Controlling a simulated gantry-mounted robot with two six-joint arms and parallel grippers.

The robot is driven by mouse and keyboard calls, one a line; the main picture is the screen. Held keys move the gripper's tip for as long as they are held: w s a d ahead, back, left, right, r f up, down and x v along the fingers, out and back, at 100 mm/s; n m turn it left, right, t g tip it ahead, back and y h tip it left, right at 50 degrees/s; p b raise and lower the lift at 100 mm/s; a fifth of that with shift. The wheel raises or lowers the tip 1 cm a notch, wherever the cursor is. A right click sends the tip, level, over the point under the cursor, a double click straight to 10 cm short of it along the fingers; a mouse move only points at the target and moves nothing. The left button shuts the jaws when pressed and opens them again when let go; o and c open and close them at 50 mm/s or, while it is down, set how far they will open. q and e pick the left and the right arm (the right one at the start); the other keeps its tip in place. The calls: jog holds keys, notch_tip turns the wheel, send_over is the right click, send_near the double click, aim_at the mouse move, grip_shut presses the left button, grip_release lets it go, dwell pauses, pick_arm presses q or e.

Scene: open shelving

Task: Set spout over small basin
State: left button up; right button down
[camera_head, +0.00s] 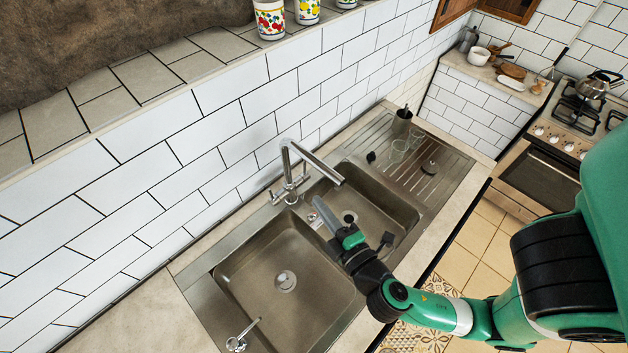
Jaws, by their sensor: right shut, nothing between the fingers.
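The chrome tap rises at the back of the sink, and its straight spout (318,164) slants right and toward the front. My right gripper (322,211) is shut and empty, below the spout's end in the picture, around the divider between the basins. It appears apart from the spout; its exact height is hard to tell. My right arm hides part of the basins' front side. My left gripper is not in view.
The large basin (263,248) is empty, with a drain. A white tiled wall stands close behind the tap. A stove (557,135) with a kettle (597,84) is at far right.

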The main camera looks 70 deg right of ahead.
pick_arm(q)
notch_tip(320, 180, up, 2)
jog(key=p, duration=0.3)
jog(key=shift+p, duration=0.4)
pick_arm(e)
jog(key=w+d+f, duration=0.1)
jog(key=w+d, duration=0.3)
jog(key=d, duration=0.4)
jog(key=shift+w+d, duration=0.35)
jog(key=shift+d, duration=0.05)
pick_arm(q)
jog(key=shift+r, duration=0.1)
